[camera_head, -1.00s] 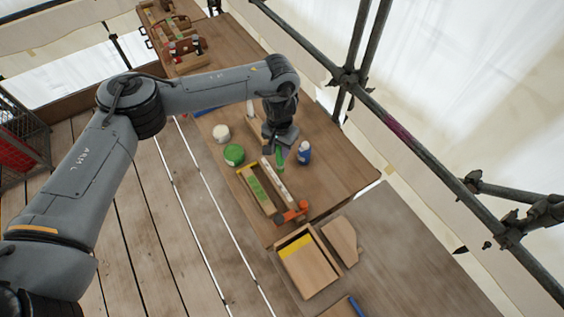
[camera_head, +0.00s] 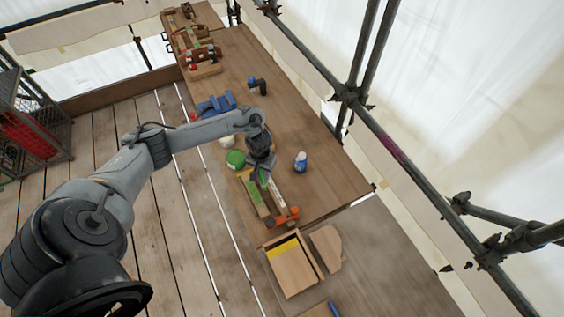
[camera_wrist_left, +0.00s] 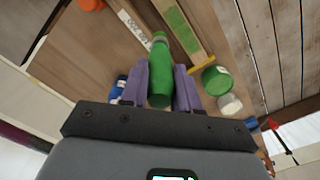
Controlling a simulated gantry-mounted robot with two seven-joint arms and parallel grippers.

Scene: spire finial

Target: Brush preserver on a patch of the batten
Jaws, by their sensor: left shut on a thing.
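My left gripper (camera_head: 260,166) is shut on a green-handled tool, which looks like the brush (camera_wrist_left: 159,72), between its two purple fingers. The handle also shows below the gripper in the head view (camera_head: 263,178). The brush's narrow far end points toward the batten (camera_wrist_left: 184,32), a wooden strip with a green patch (camera_wrist_left: 175,18). The batten also shows in the head view (camera_head: 257,196), just below the gripper. The brush's tip lies beside a pale marked strip (camera_wrist_left: 133,25); I cannot tell whether it touches anything. The green tin (camera_head: 236,159) stands left of the gripper. My right gripper is not in view.
A blue-and-white bottle (camera_head: 300,161) stands right of the gripper, a white pot (camera_head: 227,142) behind the green tin. An orange clamp (camera_head: 283,218) sits at the batten's near end. The table's right side is clear.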

